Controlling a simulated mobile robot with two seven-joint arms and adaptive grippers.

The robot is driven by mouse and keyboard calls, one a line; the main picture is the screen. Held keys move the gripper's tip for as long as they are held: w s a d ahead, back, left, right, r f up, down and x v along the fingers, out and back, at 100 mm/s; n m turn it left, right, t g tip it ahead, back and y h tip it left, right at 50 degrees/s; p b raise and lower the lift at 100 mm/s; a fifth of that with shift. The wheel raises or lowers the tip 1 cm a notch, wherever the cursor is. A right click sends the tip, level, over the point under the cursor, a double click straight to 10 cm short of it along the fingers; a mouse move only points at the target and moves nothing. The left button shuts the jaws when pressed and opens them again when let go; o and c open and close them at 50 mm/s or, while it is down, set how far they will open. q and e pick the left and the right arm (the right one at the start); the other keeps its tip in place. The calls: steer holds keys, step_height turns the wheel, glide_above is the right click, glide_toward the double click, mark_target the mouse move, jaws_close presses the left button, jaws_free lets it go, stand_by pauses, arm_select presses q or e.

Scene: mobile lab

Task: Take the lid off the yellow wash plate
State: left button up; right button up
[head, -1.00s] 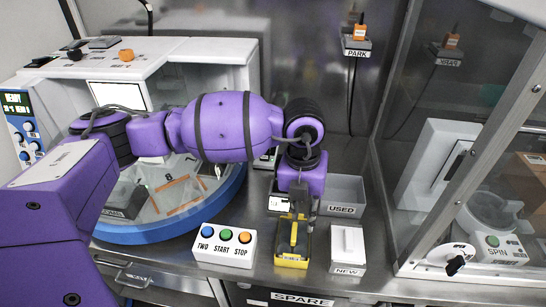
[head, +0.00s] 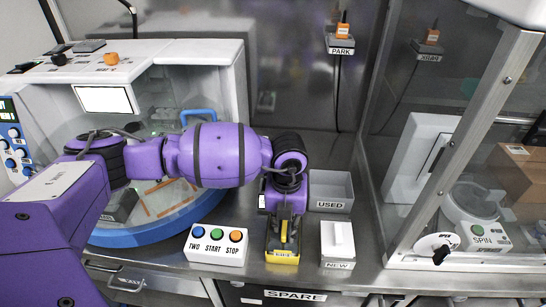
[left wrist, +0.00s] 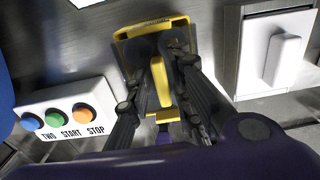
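The yellow wash plate (head: 283,257) lies on the steel bench between the button box and the NEW box, its yellow front edge showing. It also shows in the left wrist view (left wrist: 150,27), with a yellow lid handle (left wrist: 161,82) standing along its middle. My left gripper (left wrist: 163,75) points down over the plate, with one dark finger on each side of the handle. The fingers look apart, and I cannot see clear contact with the handle. In the head view my left gripper (head: 283,228) hides much of the plate and lid. My right gripper is out of view.
A button box (head: 217,244) stands close left of the plate. The lidded NEW box (head: 337,240) stands close right, and the open USED bin (head: 330,189) behind it. A round blue-rimmed machine (head: 150,236) is at left, and a glass-fronted enclosure (head: 440,170) at right.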

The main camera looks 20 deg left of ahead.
mark_target(285, 227)
arm_select(q)
steer(key=shift+r, duration=0.1)
jaws_close()
steer(key=shift+r, duration=0.1)
steer(key=shift+w+r, duration=0.1)
steer(key=shift+r, duration=0.15)
steer(key=r, duration=0.3)
steer(key=shift+s+d+r, duration=0.1)
steer(key=shift+s+d, duration=0.1)
steer(key=shift+s, duration=0.05)
steer(key=s+d+r, duration=0.7)
steer(key=s+r, duration=0.2)
steer(key=s, duration=0.2)
steer(key=shift+s+p, duration=0.25)
steer(key=shift+p, duration=0.05)
steer(key=shift+r, duration=0.1)
